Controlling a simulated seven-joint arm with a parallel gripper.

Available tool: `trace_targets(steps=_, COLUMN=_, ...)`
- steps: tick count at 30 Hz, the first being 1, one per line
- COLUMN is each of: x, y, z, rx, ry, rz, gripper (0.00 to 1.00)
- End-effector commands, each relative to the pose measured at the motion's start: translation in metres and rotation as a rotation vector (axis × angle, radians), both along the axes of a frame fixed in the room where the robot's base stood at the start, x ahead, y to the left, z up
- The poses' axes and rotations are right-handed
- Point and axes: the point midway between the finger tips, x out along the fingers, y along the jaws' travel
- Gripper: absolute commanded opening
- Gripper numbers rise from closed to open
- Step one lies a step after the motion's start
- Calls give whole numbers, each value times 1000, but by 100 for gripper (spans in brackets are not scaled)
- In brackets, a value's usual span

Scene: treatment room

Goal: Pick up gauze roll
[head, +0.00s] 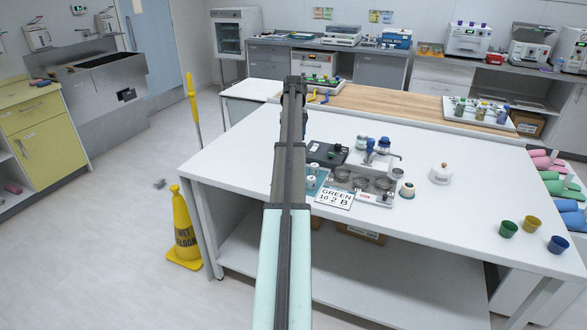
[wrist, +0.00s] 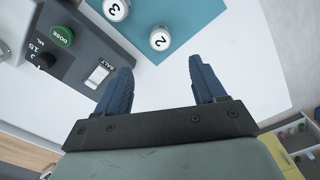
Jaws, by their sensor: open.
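My gripper (wrist: 162,82) is open in the wrist view, with its two dark blue fingers apart and nothing between them. White tabletop shows behind the fingers. In the head view my arm hides the gripper. I cannot single out the gauze roll for certain in either view. A small white round item with a tan top (head: 407,190) stands at the right of the tabletop equipment in the head view, but its kind is unclear. The wrist view does not show it.
A white lidded item (head: 441,173) and several coloured cups (head: 508,229) stand on the white table (head: 440,215). Bare tabletop lies between them.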

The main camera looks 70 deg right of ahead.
Motion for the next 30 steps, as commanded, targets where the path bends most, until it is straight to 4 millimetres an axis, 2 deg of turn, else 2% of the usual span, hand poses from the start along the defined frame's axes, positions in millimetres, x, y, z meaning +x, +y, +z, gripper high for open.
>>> trace_targets(steps=9, x=0, y=1, z=-53, rx=1, ry=0, rz=0, gripper=70)
trace_targets(steps=19, x=-1, y=2, z=-73, rx=1, ry=0, rz=0, gripper=70)
trace_targets(steps=30, x=-2, y=2, z=-115, rx=1, ry=-1, rz=0, gripper=70)
